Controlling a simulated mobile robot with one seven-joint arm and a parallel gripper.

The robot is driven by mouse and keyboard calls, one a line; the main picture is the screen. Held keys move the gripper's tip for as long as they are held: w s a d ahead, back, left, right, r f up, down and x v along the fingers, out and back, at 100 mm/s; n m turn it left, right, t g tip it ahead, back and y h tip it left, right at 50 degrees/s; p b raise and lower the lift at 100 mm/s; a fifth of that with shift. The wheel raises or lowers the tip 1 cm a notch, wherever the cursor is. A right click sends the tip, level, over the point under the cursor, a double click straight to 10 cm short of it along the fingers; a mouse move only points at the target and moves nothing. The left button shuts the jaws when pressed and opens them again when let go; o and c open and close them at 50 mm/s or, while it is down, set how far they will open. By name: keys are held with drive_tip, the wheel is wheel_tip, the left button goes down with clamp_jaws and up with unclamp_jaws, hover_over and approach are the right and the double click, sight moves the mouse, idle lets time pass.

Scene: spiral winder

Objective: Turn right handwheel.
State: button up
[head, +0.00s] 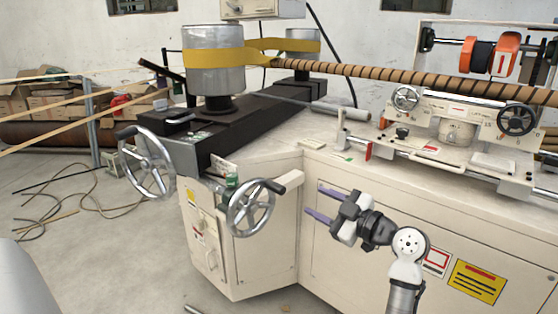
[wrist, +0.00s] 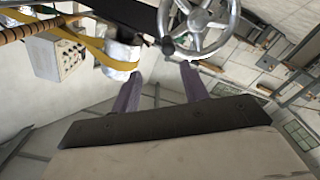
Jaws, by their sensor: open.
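Two silver spoked handwheels stand at the front of the machine in the head view. The right handwheel (head: 251,207) has a short handle at its rim and sits in front of the cabinet corner. The left handwheel (head: 147,162) is farther left and a little higher. My gripper (head: 314,200) is to the right of the right handwheel, apart from it, its two purple fingers spread and pointing left. The jaws are open and empty. In the wrist view, a silver handwheel (wrist: 200,27) shows beyond the fingertips of my gripper (wrist: 161,68); its top is cut off.
The cream cabinet (head: 270,255) stands close behind my fingers. A silver drum (head: 213,60) with a yellow belt sits above the handwheels. A carriage (head: 455,115) with small handwheels is at the right. Cables (head: 75,200) lie on the floor at left.

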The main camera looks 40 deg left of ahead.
sight(283, 191)
drive_tip(key=a+m+p, duration=0.1)
drive_tip(key=a+p, duration=0.3)
drive_tip(key=a+m+p, duration=0.1)
drive_tip(key=a+p, duration=0.3)
drive_tip(key=a+m+p, duration=0.1)
drive_tip(key=a+p, duration=0.3)
drive_tip(key=a, duration=0.1)
drive_tip(key=shift+s+m, duration=0.3)
clamp_jaws()
